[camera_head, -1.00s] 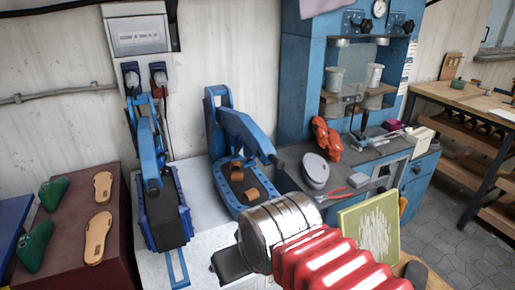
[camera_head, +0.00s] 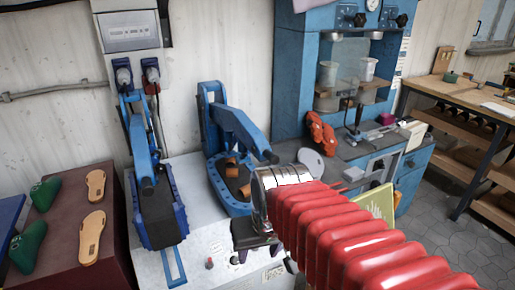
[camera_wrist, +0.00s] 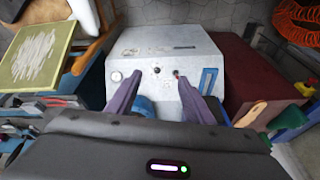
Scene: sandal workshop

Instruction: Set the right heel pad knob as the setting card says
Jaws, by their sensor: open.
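The white press cabinet (camera_head: 205,240) has small knobs on its front face. A red-tipped knob (camera_head: 210,263) shows left of my gripper (camera_head: 254,256) in the head view. In the wrist view the cabinet face (camera_wrist: 200,57) carries a dark knob (camera_wrist: 157,69), a red-tipped knob (camera_wrist: 177,73) and a pale round dial (camera_wrist: 116,76). My gripper (camera_wrist: 159,77) is open, its purple fingers pointing at the face on either side of the dark knob, with nothing between them. Small labels (camera_head: 273,273) are too small to read. I cannot tell which knob is the right heel pad one, nor its setting.
Two blue presses, left (camera_head: 160,205) and right (camera_head: 228,180), stand on the cabinet. A maroon box (camera_head: 65,240) with soles and green lasts is on the left. A green board (camera_head: 376,203) stands right, partly behind my red arm. Open floor (camera_head: 440,240) lies farther right.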

